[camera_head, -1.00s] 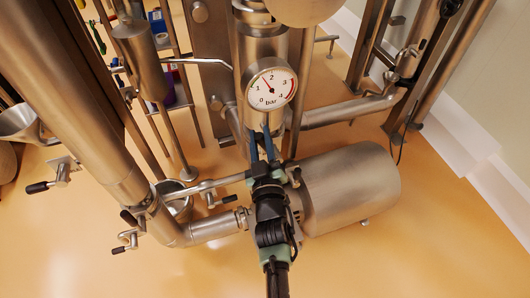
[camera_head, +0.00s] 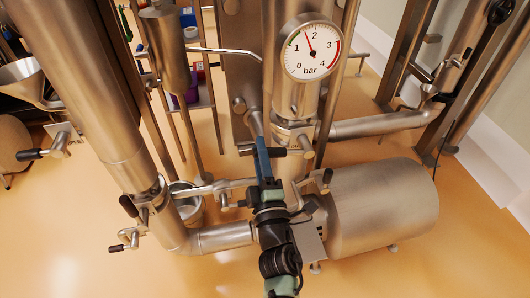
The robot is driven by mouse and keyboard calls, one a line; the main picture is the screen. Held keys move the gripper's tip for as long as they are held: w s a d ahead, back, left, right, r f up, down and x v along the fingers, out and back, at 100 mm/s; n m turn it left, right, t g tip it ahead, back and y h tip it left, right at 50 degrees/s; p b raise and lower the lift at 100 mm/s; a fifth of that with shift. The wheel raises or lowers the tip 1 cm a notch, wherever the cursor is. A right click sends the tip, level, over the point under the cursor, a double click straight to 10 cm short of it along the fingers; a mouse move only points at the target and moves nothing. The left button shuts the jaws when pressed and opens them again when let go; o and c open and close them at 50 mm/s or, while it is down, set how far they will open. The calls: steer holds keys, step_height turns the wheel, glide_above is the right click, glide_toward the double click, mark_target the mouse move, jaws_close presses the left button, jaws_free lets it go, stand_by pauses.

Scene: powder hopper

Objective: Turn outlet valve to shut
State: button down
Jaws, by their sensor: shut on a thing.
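The outlet valve sits on the upright steel pipe (camera_head: 293,130) below the round gauge. A dark bar-like handle (camera_head: 274,152) lies roughly level across the front of this pipe. My gripper (camera_head: 258,135) comes up from below, and its blue fingers cross the left part of the handle. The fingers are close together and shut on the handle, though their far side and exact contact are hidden. The valve body is partly hidden behind my gripper and wrist.
The pressure gauge (camera_head: 311,50) is just above, its needle between 1 and 2. A steel motor drum (camera_head: 382,212) stands at right. A slanted pipe (camera_head: 108,125) with black-handled valves is at left. Open floor lies in front.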

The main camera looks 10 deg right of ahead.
steer(key=shift+s+a+f+n+y+b, duration=0.1)
steer(key=shift+f+n+y+b, duration=0.5)
steer(key=shift+f+n, duration=0.55)
steer(key=shift+s+f+n+y+b, duration=0.1)
steer(key=shift+f+n+y+b, duration=0.2)
steer(key=shift+f+n+b, duration=0.65)
steer(key=shift+f+n, duration=0.15)
steer(key=shift+n, duration=0.15)
steer(key=c, duration=0.7)
jaws_free()
steer(key=shift+w, duration=0.15)
steer(key=shift+o, duration=0.2)
steer(key=v, duration=1.3)
steer(key=shift+r+p, duration=0.3)
steer(key=shift+p, duration=0.15)
steer(key=shift+w+r, duration=0.1)
